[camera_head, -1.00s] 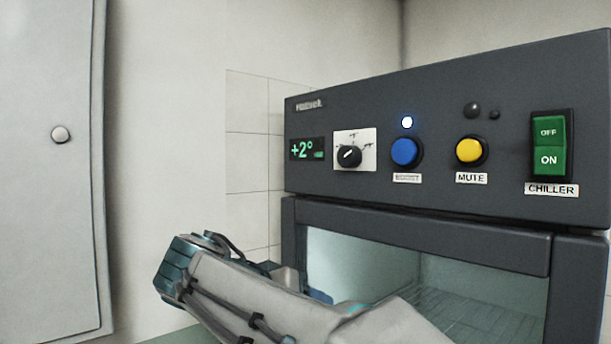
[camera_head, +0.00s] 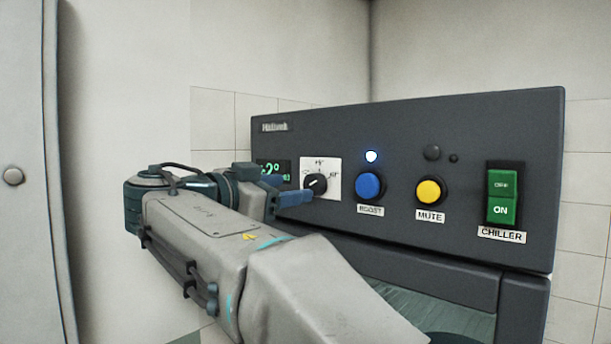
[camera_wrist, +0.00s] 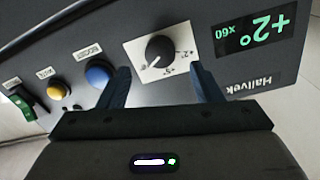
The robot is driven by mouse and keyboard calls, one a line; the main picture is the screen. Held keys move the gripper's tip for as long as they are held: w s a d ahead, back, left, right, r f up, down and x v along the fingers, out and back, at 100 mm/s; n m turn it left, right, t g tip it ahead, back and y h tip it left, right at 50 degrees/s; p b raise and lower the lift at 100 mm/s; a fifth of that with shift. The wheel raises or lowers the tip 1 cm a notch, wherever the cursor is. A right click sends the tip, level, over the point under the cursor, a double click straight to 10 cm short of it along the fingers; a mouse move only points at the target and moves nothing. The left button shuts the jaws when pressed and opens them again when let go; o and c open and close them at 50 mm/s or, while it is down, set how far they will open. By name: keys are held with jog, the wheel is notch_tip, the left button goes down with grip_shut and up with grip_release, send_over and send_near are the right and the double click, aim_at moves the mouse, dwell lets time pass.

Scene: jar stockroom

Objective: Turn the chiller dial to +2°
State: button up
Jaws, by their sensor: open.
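The chiller dial (camera_head: 315,183) is a black knob on a white plate on the dark chiller panel. In the wrist view the dial (camera_wrist: 159,48) shows upside down, its plate marked around the knob, with its pointer mark toward the lower left. The display (camera_wrist: 252,34) reads +2°; in the head view the display (camera_head: 272,171) is partly covered by my gripper. My gripper (camera_head: 288,190) is open, its blue fingers just left of the dial. In the wrist view my gripper (camera_wrist: 160,80) has one finger on each side below the knob, apart from it and empty.
Right of the dial are a blue button (camera_head: 369,186), a yellow mute button (camera_head: 430,191) and a green chiller switch (camera_head: 502,197) at ON. A small light above the blue button is lit. A grey door with a round knob (camera_head: 13,176) stands at the far left.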

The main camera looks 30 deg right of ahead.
aim_at(310, 185)
jog(key=p+x, duration=0.1)
jog(key=x, duration=0.4)
jog(key=shift+w+d+p, duration=0.1)
jog(key=shift+p, duration=0.25)
jog(key=c, duration=1)
